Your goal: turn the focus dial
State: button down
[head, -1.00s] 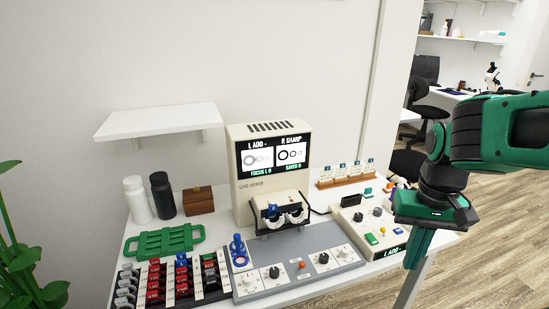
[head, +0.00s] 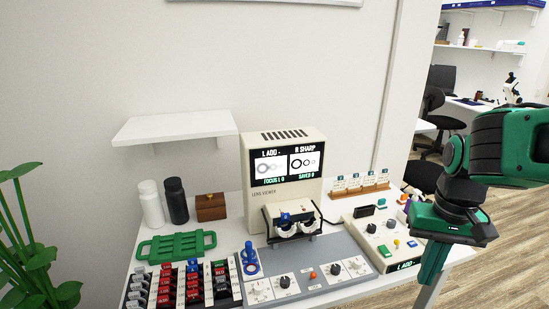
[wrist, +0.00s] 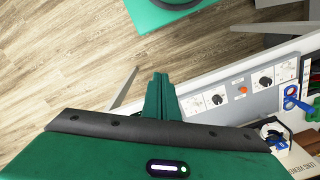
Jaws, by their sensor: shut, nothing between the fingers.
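A grey control panel (head: 312,279) lies along the table's front, with black-knobbed dials (head: 284,282) and (head: 335,269) and white-faced dials beside them. Their labels are too small to read, so I cannot tell which is the focus dial. The cream lens viewer (head: 258,172) stands behind; its screen (head: 286,164) reads "L ADD -", "R SHARP", "FOCUS L 0", "SAVED 0". My gripper (head: 430,279) is shut and empty, pointing down at the table's right front edge, right of the panel. In the wrist view its closed fingers (wrist: 160,95) appear over the floor; the panel dials (wrist: 217,99) are to their right.
A cream control box (head: 383,240) with knobs and coloured buttons stands between panel and gripper. A trial frame (head: 292,225) sits before the viewer. A rack of coloured lenses (head: 180,287), green tray (head: 176,246), bottles (head: 176,200) and wooden box (head: 211,207) are at left.

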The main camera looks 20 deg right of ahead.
dwell(0.4)
jog(key=c, duration=1.5)
grip_release()
jog(key=shift+c, duration=0.2)
jog(key=r, duration=0.2)
send_over(372, 225)
notch_tip(372, 225, down, 11)
jog(key=shift+s+a+r, duration=0.1)
jog(key=shift+r, duration=0.1)
jog(key=shift+c, duration=0.2)
grip_shut()
